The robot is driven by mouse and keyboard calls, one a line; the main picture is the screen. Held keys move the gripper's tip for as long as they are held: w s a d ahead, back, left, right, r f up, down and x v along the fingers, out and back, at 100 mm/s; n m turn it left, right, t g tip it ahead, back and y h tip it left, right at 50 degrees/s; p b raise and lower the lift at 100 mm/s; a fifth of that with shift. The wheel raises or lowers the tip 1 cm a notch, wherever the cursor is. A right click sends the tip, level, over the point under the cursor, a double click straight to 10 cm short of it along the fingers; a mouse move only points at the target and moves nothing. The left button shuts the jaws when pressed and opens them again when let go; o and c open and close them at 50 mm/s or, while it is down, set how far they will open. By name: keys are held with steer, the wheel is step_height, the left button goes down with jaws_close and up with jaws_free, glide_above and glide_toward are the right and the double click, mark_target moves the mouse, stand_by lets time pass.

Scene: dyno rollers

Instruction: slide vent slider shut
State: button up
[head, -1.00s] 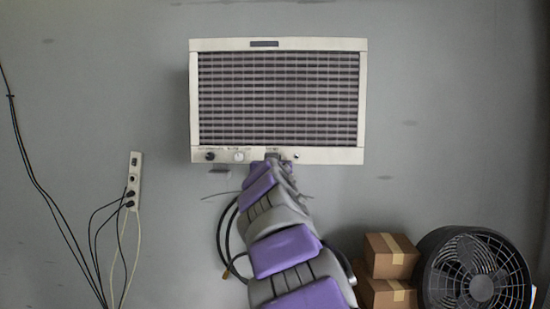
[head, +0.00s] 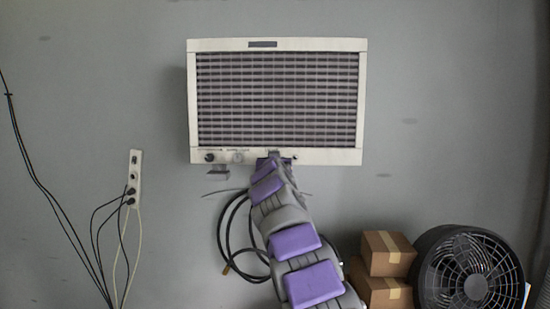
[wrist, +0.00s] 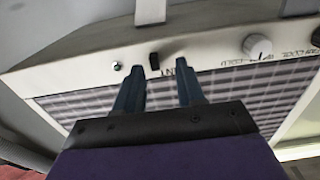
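The vent unit (head: 277,44) is a cream wall-mounted box with a dark grille, high on the wall in the head view. In the wrist view its control strip (wrist: 210,56) appears upside down, with a small black slider (wrist: 154,61) beside partly hidden lettering. My gripper (wrist: 160,66) is open, its two dark fingers apart. The slider shows between the fingertips and just beyond them, nearer the left one; I cannot tell whether they touch. In the head view my gripper (head: 273,156) is at the unit's lower edge, and my arm hides the slider.
A white dial (wrist: 257,47) and a black knob (head: 209,157) sit along the same strip. A power strip (head: 134,180) with cables hangs on the wall at left. Cardboard boxes (head: 388,253) and a black fan (head: 470,270) stand at lower right. Wall beside the unit is clear.

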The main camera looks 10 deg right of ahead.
steer(key=shift+w+d+r+p, duration=0.1)
steer(key=shift+w+d+p, duration=0.3)
steer(key=shift+w, duration=0.25)
steer(key=shift+w+d+p, duration=0.3)
steer(key=shift+w+p, duration=0.1)
steer(key=shift+w, duration=0.2)
steer(key=shift+a, duration=0.35)
steer(key=shift+c, duration=0.4)
steer(key=shift+d, duration=0.25)
jaws_close()
steer(key=shift+a, duration=0.1)
